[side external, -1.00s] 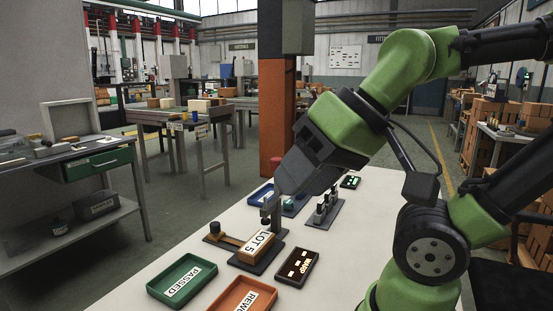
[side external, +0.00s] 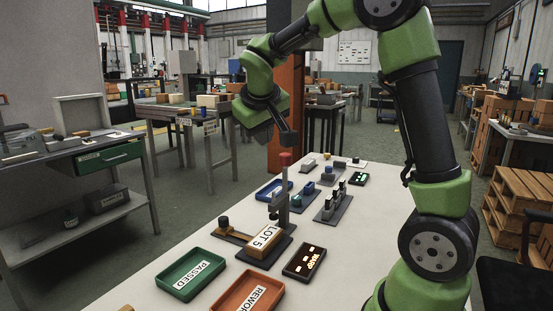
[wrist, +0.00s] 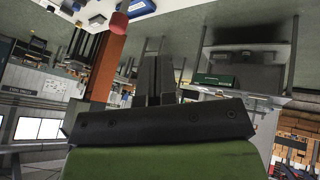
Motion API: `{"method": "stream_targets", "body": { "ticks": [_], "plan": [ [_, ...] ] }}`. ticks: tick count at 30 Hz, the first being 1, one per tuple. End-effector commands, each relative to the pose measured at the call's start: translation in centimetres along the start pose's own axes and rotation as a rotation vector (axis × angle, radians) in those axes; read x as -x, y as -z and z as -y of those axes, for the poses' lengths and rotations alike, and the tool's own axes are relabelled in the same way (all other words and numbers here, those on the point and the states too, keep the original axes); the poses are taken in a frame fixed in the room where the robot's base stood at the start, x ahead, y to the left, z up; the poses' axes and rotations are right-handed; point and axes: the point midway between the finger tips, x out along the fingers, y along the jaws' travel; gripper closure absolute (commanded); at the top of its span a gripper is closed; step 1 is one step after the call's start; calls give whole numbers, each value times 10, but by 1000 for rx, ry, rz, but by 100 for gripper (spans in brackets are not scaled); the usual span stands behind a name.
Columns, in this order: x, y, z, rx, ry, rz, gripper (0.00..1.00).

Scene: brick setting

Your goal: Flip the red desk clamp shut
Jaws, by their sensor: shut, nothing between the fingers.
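The desk clamp (side external: 284,190) stands on a dark base plate by the LOT 5 block (side external: 264,239). Its lever rises upright with a red knob (side external: 285,159) on top. The red knob also shows in the wrist view (wrist: 118,22), above and left of my fingers. My gripper (wrist: 156,62) is shut and empty, its two dark fingers side by side. It is raised above and behind the clamp, apart from the knob. In the side external view, its fingertips are hidden behind my wrist.
A green PASSED tray (side external: 189,275) and an orange REWORK tray (side external: 247,293) lie in front. A blue tray (side external: 273,188) and small fixtures (side external: 333,204) stand behind.

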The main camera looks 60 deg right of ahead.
Motion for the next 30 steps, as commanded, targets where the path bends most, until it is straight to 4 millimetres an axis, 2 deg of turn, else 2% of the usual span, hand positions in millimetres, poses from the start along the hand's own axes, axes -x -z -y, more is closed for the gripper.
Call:
{"method": "stream_targets", "body": {
  "ticks": [1, 6, 18, 22, 26, 30],
  "plan": [
    [-11, 6, -3, 9, -27, 6, 100],
    [-28, 17, -9, 27, -82, 6, 100],
    [-31, 18, -10, 31, -92, 5, 100],
    [-38, 18, -10, 32, -92, 7, 100],
    [-57, 17, -12, 32, -92, 10, 100],
    [-87, 17, -15, 31, -92, 13, 100]
  ]
}}
